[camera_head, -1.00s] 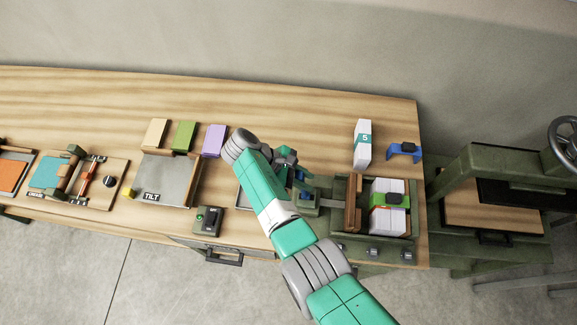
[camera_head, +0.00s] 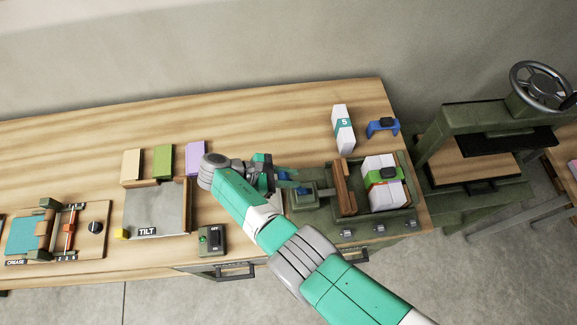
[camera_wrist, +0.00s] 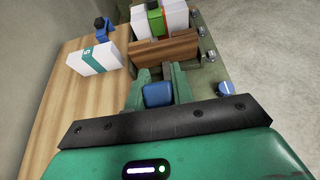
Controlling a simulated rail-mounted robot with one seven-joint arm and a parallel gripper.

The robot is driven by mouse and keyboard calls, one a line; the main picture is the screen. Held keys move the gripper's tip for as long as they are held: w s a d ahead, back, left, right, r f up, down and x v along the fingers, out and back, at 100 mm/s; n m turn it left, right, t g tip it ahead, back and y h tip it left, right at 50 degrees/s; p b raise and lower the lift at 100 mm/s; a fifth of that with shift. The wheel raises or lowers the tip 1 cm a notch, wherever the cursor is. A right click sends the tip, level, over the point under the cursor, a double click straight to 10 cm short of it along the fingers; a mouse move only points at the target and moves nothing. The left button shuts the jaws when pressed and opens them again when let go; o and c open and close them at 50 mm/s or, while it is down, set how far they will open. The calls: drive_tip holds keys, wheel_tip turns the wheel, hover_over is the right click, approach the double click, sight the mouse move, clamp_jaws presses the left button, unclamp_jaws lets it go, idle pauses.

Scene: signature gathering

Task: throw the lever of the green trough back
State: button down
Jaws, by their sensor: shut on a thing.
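The green trough (camera_head: 398,215) stands at the right end of the bench and holds a white paper block with a green clamp (camera_head: 383,175). A wooden board (camera_head: 343,188) stands upright at the block's left side; it also shows in the wrist view (camera_wrist: 165,48). The lever's blue handle (camera_wrist: 157,94) sits between the fingers of my gripper (camera_wrist: 158,88), which is shut on it. In the head view my gripper (camera_head: 280,181) is at the trough's left end. My arm and gripper hide much of the lever there.
A white block marked 5 (camera_head: 343,129) and a blue clamp (camera_head: 383,126) stand behind the trough. A tilt tray (camera_head: 158,208), a small switch box (camera_head: 212,240) and coloured blocks (camera_head: 163,161) are to the left. A green press (camera_head: 470,130) stands at the right.

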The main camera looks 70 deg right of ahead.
drive_tip(key=c, duration=1.2)
unclamp_jaws()
drive_tip(key=shift+w, duration=0.1)
drive_tip(key=b+v, duration=0.1)
drive_tip(key=v, duration=0.6)
drive_tip(key=shift+w+a+b, duration=0.3)
drive_tip(key=shift+b, duration=0.05)
drive_tip(key=shift+r, duration=0.1)
